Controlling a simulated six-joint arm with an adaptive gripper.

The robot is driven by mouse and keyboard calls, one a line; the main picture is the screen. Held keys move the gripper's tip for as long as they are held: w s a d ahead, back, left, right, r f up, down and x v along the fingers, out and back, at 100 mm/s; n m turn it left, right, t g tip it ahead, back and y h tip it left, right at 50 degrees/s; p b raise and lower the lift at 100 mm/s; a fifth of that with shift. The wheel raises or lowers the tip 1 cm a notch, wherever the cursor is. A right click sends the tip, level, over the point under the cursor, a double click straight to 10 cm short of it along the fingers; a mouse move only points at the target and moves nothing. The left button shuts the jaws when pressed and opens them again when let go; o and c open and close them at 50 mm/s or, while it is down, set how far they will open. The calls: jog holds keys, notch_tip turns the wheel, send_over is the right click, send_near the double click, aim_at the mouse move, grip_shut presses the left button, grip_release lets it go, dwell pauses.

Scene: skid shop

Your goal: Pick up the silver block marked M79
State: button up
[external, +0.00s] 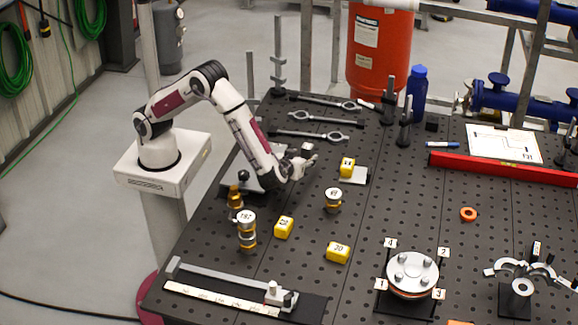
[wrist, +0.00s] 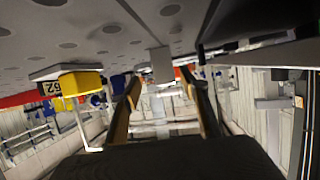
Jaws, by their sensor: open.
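A small silver-grey block (external: 306,149) sits on the black table just behind my gripper (external: 312,163) in the external view. No M79 marking can be read on it. In the wrist view, which looks upside down, a grey block (wrist: 161,64) shows between and beyond the fingertips of my gripper (wrist: 160,82). It appears to be the same block. My gripper is open, low over the table, with nothing between its fingers. I cannot tell the exact gap to the block.
A yellow block (external: 347,165) on a pale plate (external: 356,176) stands right of my gripper; it also shows in the wrist view (wrist: 80,84). Wrenches (external: 318,135) lie behind.

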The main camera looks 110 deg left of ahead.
aim_at(306, 153)
jog(key=shift+a+f, duration=0.2)
jog(key=shift+a, duration=0.3)
jog(key=shift+s+x, duration=0.15)
jog(key=shift+x, duration=1.15)
jog(key=shift+s+x, duration=0.15)
jog(key=shift+x, duration=1.15)
jog(key=shift+r, duration=0.1)
grip_shut()
